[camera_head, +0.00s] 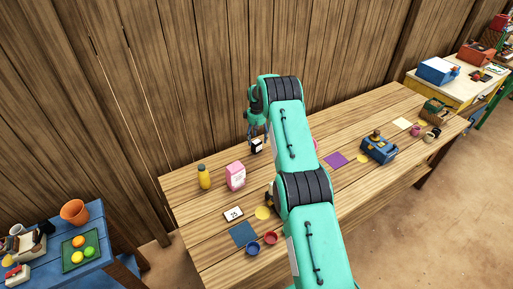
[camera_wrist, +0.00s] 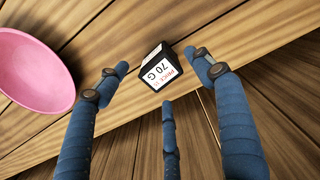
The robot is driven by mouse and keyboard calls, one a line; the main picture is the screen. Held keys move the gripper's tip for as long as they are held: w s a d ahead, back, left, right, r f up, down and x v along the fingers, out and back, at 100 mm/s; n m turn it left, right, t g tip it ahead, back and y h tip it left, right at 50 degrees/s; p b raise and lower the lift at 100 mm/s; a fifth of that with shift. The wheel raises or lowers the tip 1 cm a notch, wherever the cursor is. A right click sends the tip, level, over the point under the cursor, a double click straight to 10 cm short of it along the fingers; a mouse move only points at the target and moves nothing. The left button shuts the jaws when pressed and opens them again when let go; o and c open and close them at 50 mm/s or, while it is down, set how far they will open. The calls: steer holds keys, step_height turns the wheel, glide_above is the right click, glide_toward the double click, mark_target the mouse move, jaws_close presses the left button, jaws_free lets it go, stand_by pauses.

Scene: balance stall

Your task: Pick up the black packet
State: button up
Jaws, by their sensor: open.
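The black packet (camera_wrist: 160,65) has a white label with "70 G" on it and rests near the table's back edge. In the wrist view it lies just beyond the fingertips of my gripper (camera_wrist: 162,82), roughly between them. My gripper's blue fingers are spread apart and empty, and none clearly touches the packet. In the head view the packet (camera_head: 257,145) shows small, right below my gripper (camera_head: 257,134) and close to it. The lower part of the packet is hard to make out there.
A pink bowl (camera_wrist: 32,68) is left of the packet in the wrist view. On the wooden table (camera_head: 190,240) stand a yellow bottle (camera_head: 204,177), a pink carton (camera_head: 235,176) and a blue scale (camera_head: 379,148). A plank wall (camera_head: 180,80) rises behind the table.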

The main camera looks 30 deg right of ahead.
mark_target(257, 141)
steer(key=shift+f, duration=0.1)
stand_by(0.3)
steer(key=shift+w+f, duration=0.1)
steer(key=shift+f, duration=2.45)
steer(key=shift+c, duration=0.5)
steer(key=c, duration=1.3)
